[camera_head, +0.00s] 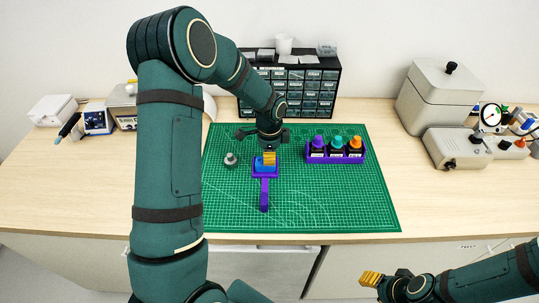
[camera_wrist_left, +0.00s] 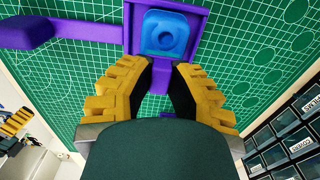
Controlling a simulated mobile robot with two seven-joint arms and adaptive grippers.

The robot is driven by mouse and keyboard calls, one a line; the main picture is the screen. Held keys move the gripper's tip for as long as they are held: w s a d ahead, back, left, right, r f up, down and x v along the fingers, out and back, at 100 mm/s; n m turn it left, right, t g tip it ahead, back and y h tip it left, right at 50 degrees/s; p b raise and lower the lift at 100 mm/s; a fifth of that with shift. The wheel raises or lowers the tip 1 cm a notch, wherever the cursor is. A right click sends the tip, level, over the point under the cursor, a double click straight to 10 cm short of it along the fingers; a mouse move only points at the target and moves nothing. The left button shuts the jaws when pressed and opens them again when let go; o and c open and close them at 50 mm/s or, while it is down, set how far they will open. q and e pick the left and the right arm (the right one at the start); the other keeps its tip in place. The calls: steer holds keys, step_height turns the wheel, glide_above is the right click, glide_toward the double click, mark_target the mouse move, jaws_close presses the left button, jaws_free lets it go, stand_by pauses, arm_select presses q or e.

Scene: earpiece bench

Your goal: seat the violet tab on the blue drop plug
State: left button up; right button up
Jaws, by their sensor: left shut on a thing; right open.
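The blue drop plug (camera_head: 259,163) sits in a violet holder whose flat handle (camera_head: 264,195) points toward me on the green mat. In the left wrist view the plug (camera_wrist_left: 165,32) shows as a rounded blue block with a round hollow, framed by the violet holder (camera_wrist_left: 199,30). My left gripper (camera_head: 269,158) is right beside the plug, fingers pointing down. My right gripper (camera_head: 370,279) is open and empty, low in front of the bench.
A violet rack (camera_head: 336,158) with violet, teal and orange capped bottles stands right of the plug. A small grey knobbed object (camera_head: 231,159) stands to the left. A drawer cabinet (camera_head: 310,92) is behind. The green mat's (camera_head: 340,205) front right is clear.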

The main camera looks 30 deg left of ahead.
arm_select(q)
steer(key=shift+f, duration=0.35)
stand_by(1.2)
steer(key=o, duration=0.8)
steer(key=shift+o, duration=0.2)
step_height(320, 180, up, 12)
stand_by(0.4)
